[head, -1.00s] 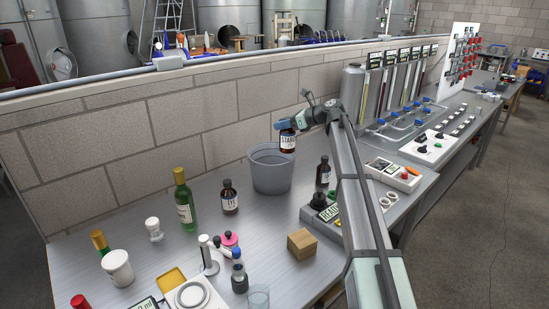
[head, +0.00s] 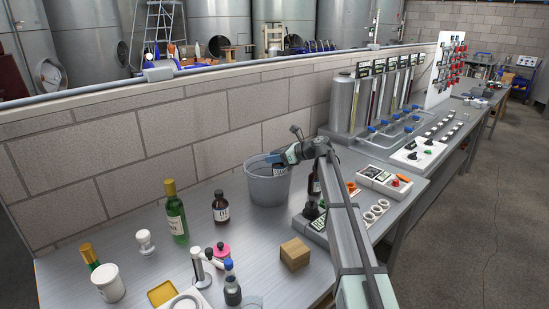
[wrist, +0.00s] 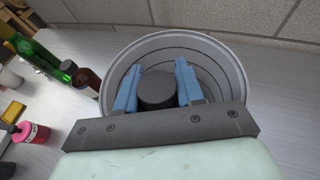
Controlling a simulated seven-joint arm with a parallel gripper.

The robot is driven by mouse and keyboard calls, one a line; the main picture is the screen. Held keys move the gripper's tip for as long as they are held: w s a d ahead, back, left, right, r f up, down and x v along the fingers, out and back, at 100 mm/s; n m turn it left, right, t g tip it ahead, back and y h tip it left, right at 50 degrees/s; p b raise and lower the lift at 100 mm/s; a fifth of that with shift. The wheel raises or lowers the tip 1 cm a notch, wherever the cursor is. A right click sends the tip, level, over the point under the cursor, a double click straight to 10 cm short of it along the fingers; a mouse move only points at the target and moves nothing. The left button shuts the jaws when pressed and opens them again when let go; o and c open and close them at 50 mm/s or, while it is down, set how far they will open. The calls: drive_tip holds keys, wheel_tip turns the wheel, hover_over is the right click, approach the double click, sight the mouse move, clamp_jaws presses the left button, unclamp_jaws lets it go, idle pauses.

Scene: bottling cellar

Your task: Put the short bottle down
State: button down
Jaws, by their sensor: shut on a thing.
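My gripper (head: 272,158) is at the mouth of a grey bucket (head: 268,190) that stands on the bench against the block wall. In the wrist view, its blue fingers (wrist: 157,75) are shut on the short bottle, whose dark round cap (wrist: 157,92) shows between them, inside the bucket's rim (wrist: 228,62). In the head view the bottle is mostly hidden by the bucket wall and the gripper. I cannot tell whether its base touches the bucket's floor.
A brown bottle (head: 221,207) and a green bottle (head: 176,212) stand left of the bucket. A cardboard-coloured block (head: 294,254) sits in front. Bare bench lies between bucket and block.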

drive_tip(key=c, duration=0.7)
unclamp_jaws()
drive_tip(key=shift+r, duration=0.1)
drive_tip(key=v, duration=1.2)
drive_tip(key=shift+o, duration=0.3)
drive_tip(key=shift+s, duration=0.1)
